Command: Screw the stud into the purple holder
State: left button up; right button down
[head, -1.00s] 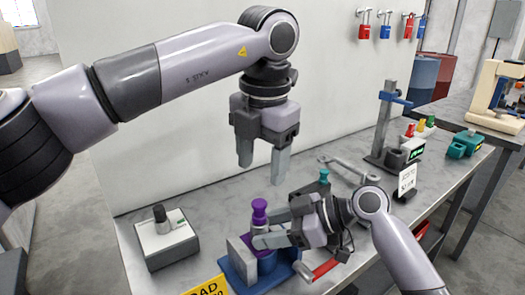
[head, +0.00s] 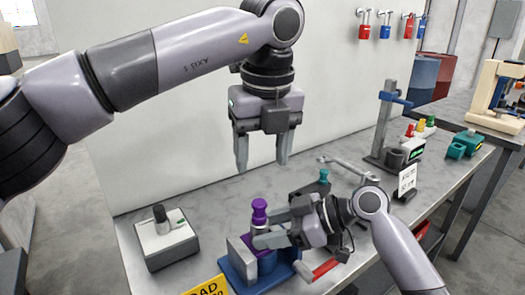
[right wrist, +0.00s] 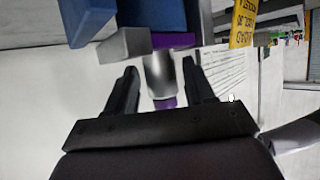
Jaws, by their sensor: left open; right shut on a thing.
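The purple-headed stud (head: 259,212) stands upright over the blue fixture (head: 240,284) at the front of the bench. In the right wrist view, its silver shaft (right wrist: 160,76) lies between my right fingers. The purple holder (head: 252,243) is just below, mostly hidden by the gripper; a purple strip of it (right wrist: 173,40) shows in the wrist view. My right gripper (head: 264,230) is shut on the stud, coming from the right. My left gripper (head: 262,160) is open and empty, pointing down above and behind the stud. The thread engagement is hidden.
A grey box with a black knob (head: 166,240) stands at the left. A teal-topped piece (head: 323,178), a wrench (head: 352,167) and a post stand (head: 386,125) are behind and right. A red-handled tool (head: 322,270) lies beside the fixture. A yellow sign (head: 208,286) is in front.

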aim_at(259, 203)
pick_arm(q)
jog(key=f, duration=0.4)
jog(key=w+f, duration=0.1)
jog(key=f, duration=0.7)
jog(key=shift+w+a, duration=0.3)
jog(key=shift+w, duration=0.05)
